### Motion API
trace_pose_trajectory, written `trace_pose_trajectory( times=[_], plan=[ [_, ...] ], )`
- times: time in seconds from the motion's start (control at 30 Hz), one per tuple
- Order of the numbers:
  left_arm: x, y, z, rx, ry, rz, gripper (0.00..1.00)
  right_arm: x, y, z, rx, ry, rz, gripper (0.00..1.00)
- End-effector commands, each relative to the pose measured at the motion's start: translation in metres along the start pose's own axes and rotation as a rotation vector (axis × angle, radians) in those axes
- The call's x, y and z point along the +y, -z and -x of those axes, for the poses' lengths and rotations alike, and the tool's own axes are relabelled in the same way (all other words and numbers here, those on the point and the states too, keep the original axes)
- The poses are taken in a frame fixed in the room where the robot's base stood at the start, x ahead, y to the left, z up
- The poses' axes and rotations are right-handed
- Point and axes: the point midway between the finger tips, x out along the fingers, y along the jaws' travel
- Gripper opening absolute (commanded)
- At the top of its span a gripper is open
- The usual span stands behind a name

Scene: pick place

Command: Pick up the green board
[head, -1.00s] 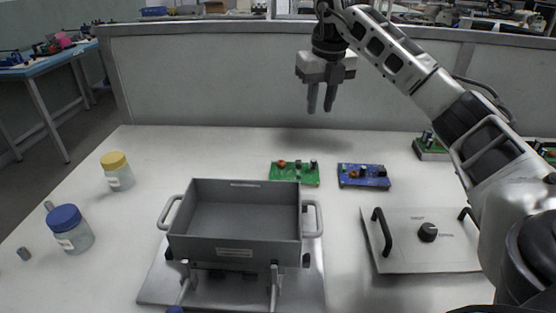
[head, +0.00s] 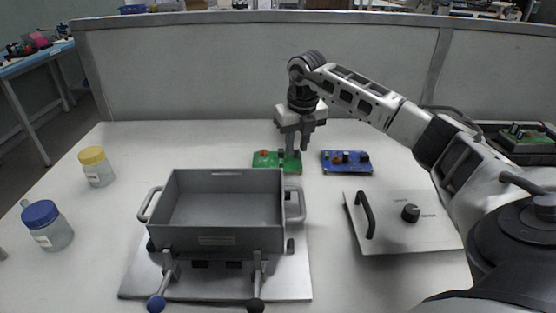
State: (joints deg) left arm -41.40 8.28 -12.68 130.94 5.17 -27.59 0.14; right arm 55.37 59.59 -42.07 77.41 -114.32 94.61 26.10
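The green board (head: 267,160) lies flat on the white table, just behind the grey tray, with small parts on its top. My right gripper (head: 297,158) points down over the right part of the board, its fingers hiding some of it. The two fingers show a narrow gap between them. I cannot tell whether the tips touch the board. My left gripper is not in view.
The blue board (head: 347,163) lies close to the right of the gripper. The grey tray (head: 223,239) with side handles stands in front. A panel with a knob (head: 411,213) is at right. Jars with a yellow lid (head: 92,156) and blue lid (head: 40,213) stand left.

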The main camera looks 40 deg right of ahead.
Motion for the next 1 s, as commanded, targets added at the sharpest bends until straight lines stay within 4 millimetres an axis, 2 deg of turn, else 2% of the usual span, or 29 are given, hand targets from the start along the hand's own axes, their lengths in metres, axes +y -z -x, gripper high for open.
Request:
trace_pose_trajectory(
  times=[0.27,0.37,0.4,0.77,0.87,1.0],
  plan=[
    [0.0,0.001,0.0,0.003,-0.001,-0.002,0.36,0.0,0.0,-0.005,0.0,0.0,0.001,0.25],
    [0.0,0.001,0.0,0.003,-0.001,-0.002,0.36,0.0,0.0,-0.005,0.0,0.0,0.001,0.03],
    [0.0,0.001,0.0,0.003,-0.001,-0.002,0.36,0.0,0.0,-0.005,0.0,0.0,0.001,0.0],
    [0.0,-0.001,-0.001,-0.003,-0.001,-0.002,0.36,0.0,-0.001,-0.002,-0.002,0.0,0.001,0.0],
    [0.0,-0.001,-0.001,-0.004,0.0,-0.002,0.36,0.0,-0.002,0.004,-0.003,-0.001,0.001,0.0],
    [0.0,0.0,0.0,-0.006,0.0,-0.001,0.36,0.001,-0.005,0.022,-0.005,-0.001,0.001,0.0]
  ],
)
